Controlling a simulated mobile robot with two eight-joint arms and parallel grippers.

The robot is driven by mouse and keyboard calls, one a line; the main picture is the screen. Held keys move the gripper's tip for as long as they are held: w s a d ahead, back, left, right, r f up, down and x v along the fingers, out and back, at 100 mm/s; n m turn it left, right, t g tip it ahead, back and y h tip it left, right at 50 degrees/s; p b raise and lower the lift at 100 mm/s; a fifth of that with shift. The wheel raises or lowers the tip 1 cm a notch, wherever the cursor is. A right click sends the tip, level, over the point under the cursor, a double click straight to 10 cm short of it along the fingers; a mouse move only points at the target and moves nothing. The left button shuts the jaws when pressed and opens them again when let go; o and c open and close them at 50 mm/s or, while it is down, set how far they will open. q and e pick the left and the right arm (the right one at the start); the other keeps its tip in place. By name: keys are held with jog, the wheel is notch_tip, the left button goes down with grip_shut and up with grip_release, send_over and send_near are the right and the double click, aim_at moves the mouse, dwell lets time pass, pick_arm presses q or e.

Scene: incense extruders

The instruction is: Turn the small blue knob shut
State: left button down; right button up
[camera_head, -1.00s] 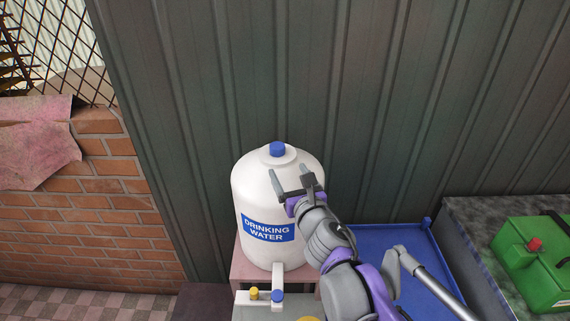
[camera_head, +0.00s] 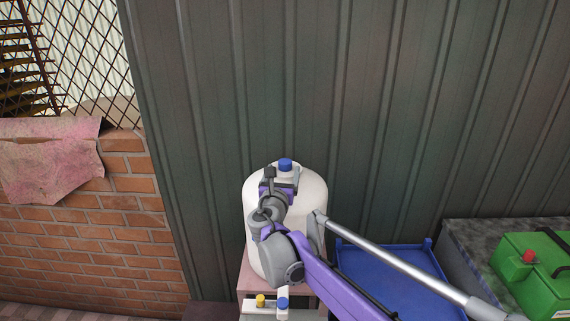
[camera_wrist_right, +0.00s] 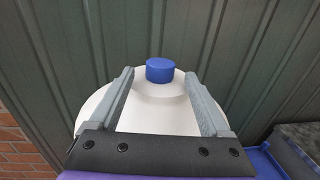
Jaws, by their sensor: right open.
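A small blue knob (camera_head: 282,303) sits on the white tap fitting (camera_head: 268,314) at the bottom of the head view, to the right of a yellow knob (camera_head: 261,300). Above it stands a white water container (camera_head: 315,190) with a blue cap (camera_head: 285,164) on top. My right gripper (camera_head: 283,173) is open and empty in front of the container's upper part. In the right wrist view, the cap (camera_wrist_right: 160,70) appears between and beyond the two fingers. My right arm hides the container's label. My left gripper is not in view.
A blue tray (camera_head: 395,262) lies to the right of the container, and a green can with a red cap (camera_head: 535,270) stands farther right. A corrugated metal wall (camera_head: 400,110) is close behind. A brick wall (camera_head: 90,230) is at the left.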

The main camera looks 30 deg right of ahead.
aim_at(283, 167)
jog(key=shift+x, duration=2.35)
grip_shut()
jog(key=shift+a+m+g+h, duration=0.1)
jog(key=shift+m+g+h, duration=0.4)
jog(key=shift+h, duration=0.4)
